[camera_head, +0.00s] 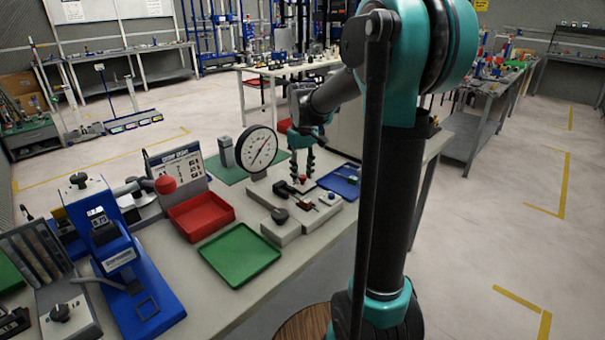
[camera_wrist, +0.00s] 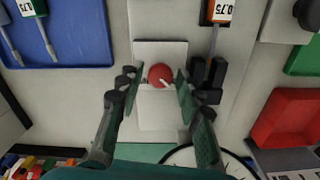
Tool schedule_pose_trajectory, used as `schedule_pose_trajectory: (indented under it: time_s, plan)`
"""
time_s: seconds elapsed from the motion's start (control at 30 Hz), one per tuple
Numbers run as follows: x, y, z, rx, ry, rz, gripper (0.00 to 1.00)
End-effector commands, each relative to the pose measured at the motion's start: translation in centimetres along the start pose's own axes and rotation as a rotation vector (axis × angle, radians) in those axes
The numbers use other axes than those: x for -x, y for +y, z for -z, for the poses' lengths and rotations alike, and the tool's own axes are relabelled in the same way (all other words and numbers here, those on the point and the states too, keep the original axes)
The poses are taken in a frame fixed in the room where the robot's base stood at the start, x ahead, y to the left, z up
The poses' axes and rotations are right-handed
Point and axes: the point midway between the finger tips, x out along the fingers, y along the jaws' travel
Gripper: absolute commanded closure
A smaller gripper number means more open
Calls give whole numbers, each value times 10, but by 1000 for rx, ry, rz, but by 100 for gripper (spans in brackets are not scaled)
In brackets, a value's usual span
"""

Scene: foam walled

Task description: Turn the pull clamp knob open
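A round red knob (camera_wrist: 161,75) with a light pointer mark sits on a pale square plate (camera_wrist: 160,50) in the wrist view. I take it as the pull clamp knob. It also shows small and partly hidden in the head view (camera_head: 302,179). My gripper (camera_wrist: 155,77) is open, with one dark finger on each side of the knob. A gap shows between the knob and each finger; whether the fingertips are level with it I cannot tell. In the head view my gripper (camera_head: 303,170) points down over the fixture on the table.
A dial gauge (camera_head: 257,148) stands close behind my gripper. Black clamp parts (camera_wrist: 207,75) lie just right of the right finger in the wrist view. A blue tray (camera_head: 343,183), red tray (camera_head: 200,216) and green tray (camera_head: 240,254) lie around.

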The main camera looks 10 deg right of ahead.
Motion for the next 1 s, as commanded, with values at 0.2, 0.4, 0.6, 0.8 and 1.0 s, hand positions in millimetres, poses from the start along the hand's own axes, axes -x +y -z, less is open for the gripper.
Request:
schedule_pose_trajectory:
  time_s: [0.2, 0.4, 0.6, 0.8, 1.0]
  plan:
    - [0, 0, 0, 0, 0, 0, 54]
    - [4, 0, 0, -1, 0, 0, 54]
    - [32, 0, 0, -1, 0, 0, 54]
    - [72, 0, 0, 0, 0, 0, 54]
    - [104, 0, 0, 0, 0, 0, 54]
